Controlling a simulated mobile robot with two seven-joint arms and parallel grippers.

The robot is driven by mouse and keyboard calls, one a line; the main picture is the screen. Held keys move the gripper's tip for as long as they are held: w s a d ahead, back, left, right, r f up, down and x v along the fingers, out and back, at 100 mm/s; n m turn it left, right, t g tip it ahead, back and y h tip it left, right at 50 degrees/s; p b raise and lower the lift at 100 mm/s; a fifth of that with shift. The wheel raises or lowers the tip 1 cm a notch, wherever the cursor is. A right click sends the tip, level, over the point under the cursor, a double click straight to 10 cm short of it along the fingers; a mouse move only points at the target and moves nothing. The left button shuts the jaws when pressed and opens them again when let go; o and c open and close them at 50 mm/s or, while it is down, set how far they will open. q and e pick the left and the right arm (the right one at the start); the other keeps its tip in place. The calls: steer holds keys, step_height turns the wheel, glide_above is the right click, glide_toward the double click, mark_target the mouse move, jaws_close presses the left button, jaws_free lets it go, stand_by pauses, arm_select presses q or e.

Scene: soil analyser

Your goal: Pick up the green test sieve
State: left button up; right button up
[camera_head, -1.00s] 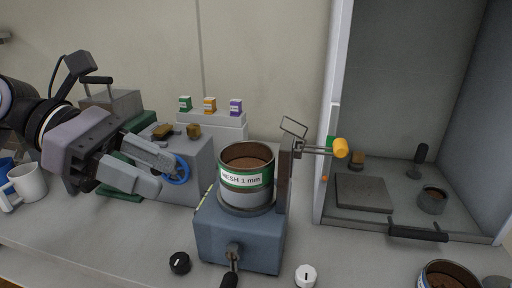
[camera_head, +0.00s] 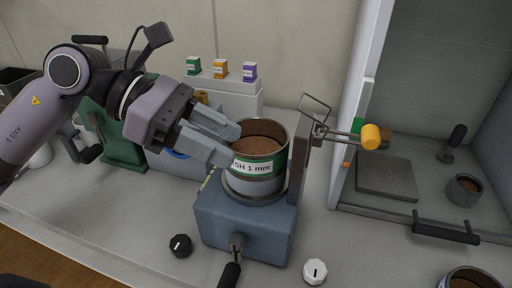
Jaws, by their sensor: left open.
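The green test sieve (camera_head: 262,168) is a round metal cup with a green band and a white label partly reading "1 mm". It sits upright on the blue-grey shaker base (camera_head: 245,225) and holds brown soil. My left gripper (camera_head: 235,142) is open at the sieve's left side. Its fingers point right and overlap the left part of the rim and label in the head view. I cannot tell whether they touch the sieve. My right gripper is not in view.
An upright plate with a wire clamp and orange knob (camera_head: 371,136) stands close on the sieve's right. A black knob (camera_head: 180,245) and a white knob (camera_head: 314,270) are in front. Small boxes (camera_head: 221,69) stand behind. A grey cabinet (camera_head: 425,70) is at the right.

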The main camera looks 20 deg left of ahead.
mark_target(265, 161)
arm_select(q)
steer(key=x, duration=0.5)
steer(key=shift+d+f+p, duration=0.1)
steer(key=shift+d+p, duration=0.15)
steer(key=shift+p, duration=0.15)
jaws_close()
